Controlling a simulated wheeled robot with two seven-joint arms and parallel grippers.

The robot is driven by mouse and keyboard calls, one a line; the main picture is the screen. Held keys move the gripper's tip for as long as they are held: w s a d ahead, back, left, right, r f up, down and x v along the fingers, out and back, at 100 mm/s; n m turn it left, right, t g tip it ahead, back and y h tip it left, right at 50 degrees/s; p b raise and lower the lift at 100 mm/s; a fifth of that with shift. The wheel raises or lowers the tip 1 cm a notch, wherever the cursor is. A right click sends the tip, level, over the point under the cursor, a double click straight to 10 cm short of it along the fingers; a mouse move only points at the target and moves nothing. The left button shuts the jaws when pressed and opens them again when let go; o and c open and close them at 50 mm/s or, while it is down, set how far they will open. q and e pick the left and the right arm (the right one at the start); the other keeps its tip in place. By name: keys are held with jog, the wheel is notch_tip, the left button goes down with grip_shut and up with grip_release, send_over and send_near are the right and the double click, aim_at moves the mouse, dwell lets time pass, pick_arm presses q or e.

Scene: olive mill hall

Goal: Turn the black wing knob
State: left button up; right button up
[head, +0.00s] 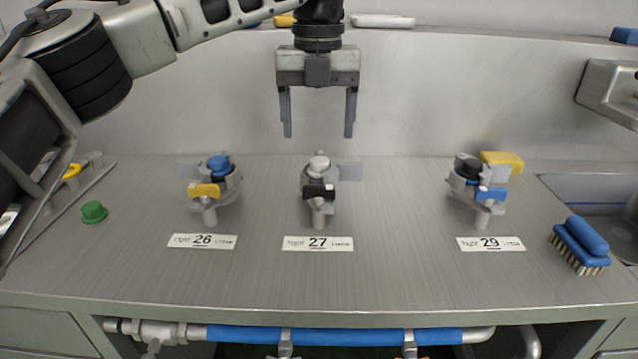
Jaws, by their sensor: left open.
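The black wing knob (319,192) is on the front of the middle fitting, behind the label 27 (318,244). That fitting has a white cap (319,165) on top and a grey body. My left gripper (320,132) is open and empty, pointing down, with its fingertips above and apart from the white cap in the picture. The knob is in plain view. My right gripper is not in view.
A fitting with a yellow knob (204,190) stands left, and one with a blue knob (490,194) right. A green cap (94,212) lies far left. A blue brush (580,245) lies near the sink (590,190). The counter's front strip is clear.

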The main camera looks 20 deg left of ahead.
aim_at(318, 186)
pick_arm(q)
notch_tip(318, 186, down, 11)
dwell(0.3)
jog(key=c, duration=1)
